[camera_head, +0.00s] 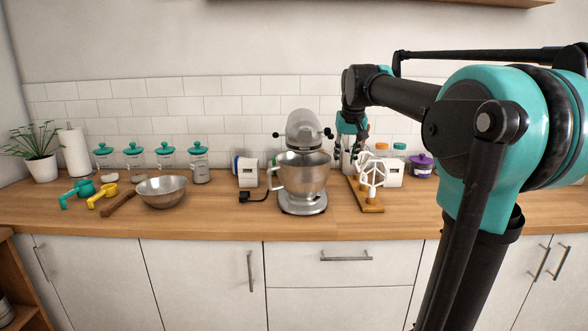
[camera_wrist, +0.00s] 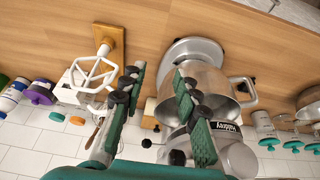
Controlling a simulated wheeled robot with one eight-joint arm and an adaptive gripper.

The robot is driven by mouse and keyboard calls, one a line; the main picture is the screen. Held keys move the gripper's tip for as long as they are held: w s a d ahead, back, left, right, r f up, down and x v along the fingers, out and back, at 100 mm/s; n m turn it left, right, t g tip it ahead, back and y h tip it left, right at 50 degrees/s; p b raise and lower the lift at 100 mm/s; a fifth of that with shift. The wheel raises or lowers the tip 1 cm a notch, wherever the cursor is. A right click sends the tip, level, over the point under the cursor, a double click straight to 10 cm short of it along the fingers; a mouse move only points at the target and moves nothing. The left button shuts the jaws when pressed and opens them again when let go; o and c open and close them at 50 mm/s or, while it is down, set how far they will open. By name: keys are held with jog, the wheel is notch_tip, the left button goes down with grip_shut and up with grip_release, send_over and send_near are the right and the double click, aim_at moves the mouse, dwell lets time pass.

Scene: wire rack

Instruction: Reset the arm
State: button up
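My gripper (camera_head: 351,150) hangs above the counter at the end of my arm, between the stand mixer and the white beater in the head view. In the wrist view my gripper (camera_wrist: 159,70) shows two dark fingers with green pads, spread apart with nothing between them. The fingers appear open. My arm crosses the right side of the head view and hides part of the wall and counter there.
The steel stand mixer (camera_head: 302,175) stands left of my gripper. A white beater (camera_head: 372,175) on a wooden stand (camera_head: 369,204), and several jars, are to the right. A steel bowl (camera_head: 161,191) sits further left. The counter's front strip (camera_head: 230,225) is clear.

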jog(key=s+d+f, duration=0.1)
jog(key=s+f, duration=1.3)
jog(key=f, duration=0.3)
jog(key=s+d+f, duration=0.1)
jog(key=s+f, duration=1.4)
jog(key=f, duration=0.2)
jog(key=shift+s+d, duration=0.2)
jog(key=shift+d, duration=0.1)
jog(key=shift+o, duration=0.3)
jog(key=shift+w, duration=0.1)
